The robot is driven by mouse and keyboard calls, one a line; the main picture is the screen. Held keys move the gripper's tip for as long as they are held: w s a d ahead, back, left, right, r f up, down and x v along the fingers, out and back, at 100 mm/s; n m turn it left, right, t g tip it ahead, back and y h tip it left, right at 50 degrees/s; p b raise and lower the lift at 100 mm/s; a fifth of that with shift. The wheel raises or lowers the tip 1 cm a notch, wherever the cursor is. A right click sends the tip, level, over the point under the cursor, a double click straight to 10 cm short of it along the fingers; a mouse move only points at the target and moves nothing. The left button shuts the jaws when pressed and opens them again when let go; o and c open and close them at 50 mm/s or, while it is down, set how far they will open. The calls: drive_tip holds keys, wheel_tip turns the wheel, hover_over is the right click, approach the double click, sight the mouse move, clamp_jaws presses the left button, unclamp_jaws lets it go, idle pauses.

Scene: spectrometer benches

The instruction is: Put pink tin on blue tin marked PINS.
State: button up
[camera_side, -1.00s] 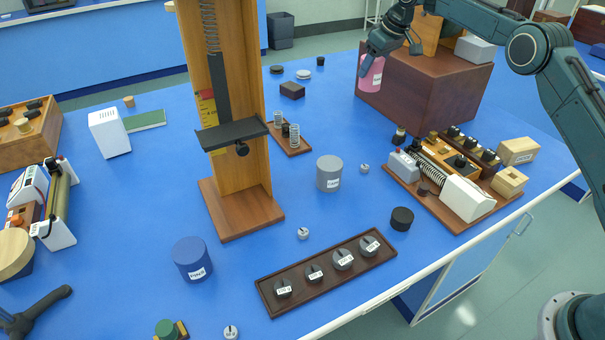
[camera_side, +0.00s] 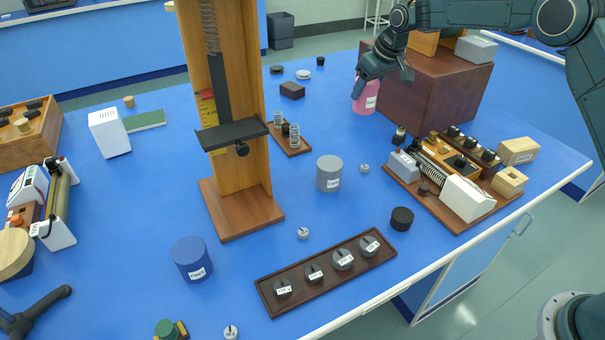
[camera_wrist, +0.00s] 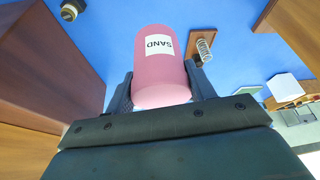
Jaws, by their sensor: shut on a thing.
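The pink tin (camera_side: 365,97) is held in my gripper (camera_side: 366,80), up in the air in front of the dark red wooden box. In the wrist view the pink tin (camera_wrist: 160,62) sits between the two fingers of my gripper (camera_wrist: 160,88), and its label reads SAND. The blue tin (camera_side: 191,259) stands upright on the blue bench at the front left, with a white label too small to read surely. My gripper is far from it, up and to the right. The top of the blue tin is bare.
A wooden spring stand (camera_side: 240,190) rises between my gripper and the blue tin. A grey tin (camera_side: 329,173) stands mid-bench. A dark tray of slotted weights (camera_side: 290,297) lies at the front. The dark red box (camera_side: 430,95) is beside my gripper.

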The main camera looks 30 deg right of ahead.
drive_tip(key=s+a+f+m, duration=0.1)
drive_tip(key=s+f, duration=0.3)
drive_tip(key=s, duration=0.6)
drive_tip(key=s+a+f+m, duration=0.1)
drive_tip(key=s+a+f, duration=0.15)
drive_tip(key=s, duration=0.65)
drive_tip(key=a+r+n+g+y, duration=0.2)
drive_tip(key=a+n, duration=0.9)
drive_tip(key=a, duration=2.5)
drive_tip(key=w+a+r, duration=0.1)
drive_tip(key=a+r, duration=0.1)
drive_tip(key=a, duration=0.4)
drive_tip(key=w+a+r+y, duration=0.1)
drive_tip(key=w+a+r, duration=0.1)
drive_tip(key=a, duration=0.4)
drive_tip(key=shift+w+n, duration=0.2)
drive_tip(key=shift+n, duration=0.2)
drive_tip(key=shift+a, duration=0.1)
drive_tip(key=shift+f, duration=2)
drive_tip(key=shift+f, duration=0.1)
